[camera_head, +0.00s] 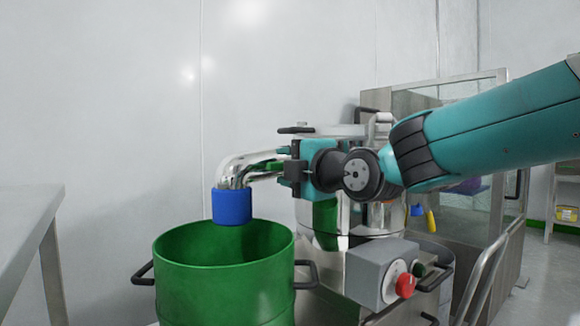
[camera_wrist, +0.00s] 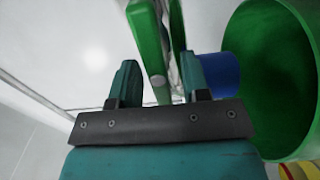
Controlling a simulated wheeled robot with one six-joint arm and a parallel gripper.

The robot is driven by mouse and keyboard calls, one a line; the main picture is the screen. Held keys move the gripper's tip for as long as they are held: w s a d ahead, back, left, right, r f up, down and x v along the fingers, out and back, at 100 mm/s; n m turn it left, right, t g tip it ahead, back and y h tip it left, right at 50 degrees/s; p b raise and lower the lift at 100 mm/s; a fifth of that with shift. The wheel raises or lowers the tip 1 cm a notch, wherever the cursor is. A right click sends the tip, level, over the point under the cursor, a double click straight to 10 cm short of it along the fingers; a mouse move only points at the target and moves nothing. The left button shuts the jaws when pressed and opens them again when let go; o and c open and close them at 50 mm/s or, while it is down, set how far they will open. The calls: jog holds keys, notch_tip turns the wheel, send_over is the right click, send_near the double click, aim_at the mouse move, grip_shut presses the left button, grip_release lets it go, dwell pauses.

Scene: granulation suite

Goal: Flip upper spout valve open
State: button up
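The steel spout (camera_head: 236,168) bends down to a blue end collar (camera_head: 232,205) above the drum; the collar also shows in the wrist view (camera_wrist: 218,74). A green valve lever (camera_wrist: 148,45) shows in the wrist view, with its rounded, bolted end between my fingers. In the head view a little of this lever (camera_head: 272,165) shows beside the pipe, mostly hidden by my gripper. My gripper (camera_wrist: 160,85) is open, one finger each side of the lever end with gaps visible; I cannot tell whether the lever lies at fingertip depth. It also shows in the head view (camera_head: 284,165).
An open green drum (camera_head: 225,290) with dark side handles stands under the spout. A grey control box (camera_head: 372,272) with a red knob (camera_head: 405,286) is below my gripper. A steel table (camera_head: 28,215) is at the left and a glazed cabinet (camera_head: 450,100) behind my arm.

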jog(key=p+v, duration=0.2)
jog(key=v, duration=1.5)
jog(key=shift+s+d, duration=0.15)
jog(key=s+f+m+g+h+p, duration=0.5)
jog(key=s+f+m+g+h, duration=0.1)
jog(key=s+f+m+g, duration=1)
notch_tip(320, 180, up, 38)
jog(key=s+d+m+t+p, duration=0.1)
jog(key=m+p, duration=0.1)
jog(key=p, duration=3.5)
jog(key=shift+s+p, duration=0.25)
jog(key=shift+p, duration=0.1)
jog(key=shift+d+f, duration=0.1)
jog(key=shift+d, duration=0.1)
